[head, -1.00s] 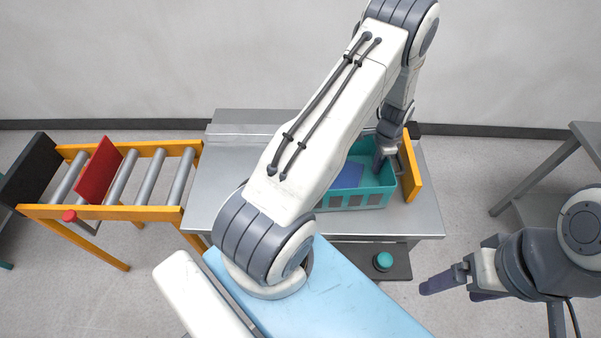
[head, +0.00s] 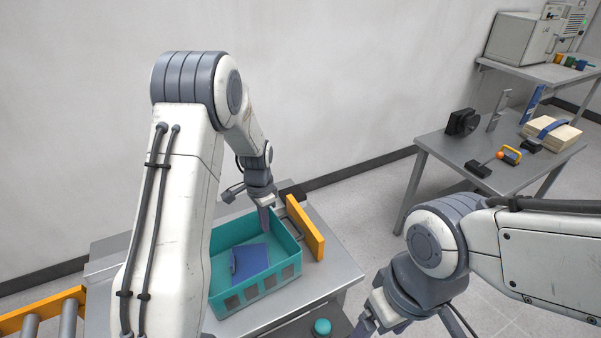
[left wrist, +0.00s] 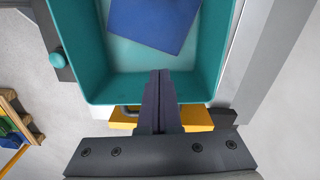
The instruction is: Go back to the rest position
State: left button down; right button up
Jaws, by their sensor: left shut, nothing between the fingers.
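My left gripper (head: 265,228) is shut and empty at the far right corner of the teal tote (head: 268,284), beside a yellow panel. In the left wrist view its closed fingers (left wrist: 160,75) point over the tote's near wall (left wrist: 150,90). A flat blue piece (head: 250,262) lies in the tote; it also shows in the left wrist view (left wrist: 155,22). My right gripper (head: 364,325) is at the bottom edge of the head view, partly cut off, so its opening is unclear.
The tote stands on a metal table (head: 345,275) with the yellow panel (head: 305,228) at its right. A roller conveyor (head: 45,318) is at the lower left. A grey side table (head: 440,160) with several parts stands at the right. Open floor lies between the tables.

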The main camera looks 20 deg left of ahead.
pick_arm(q)
jog(key=s+d+r, duration=1.1)
jog(key=d+r, duration=0.1)
jog(key=d, duration=0.4)
jog(key=s+d+r, duration=0.2)
jog(key=s, duration=0.6)
jog(key=s+d+r+h, duration=0.1)
jog(key=s+d+r, duration=0.1)
jog(key=s, duration=0.7)
jog(key=shift+s+n, duration=0.25)
jog(key=shift+n, duration=0.05)
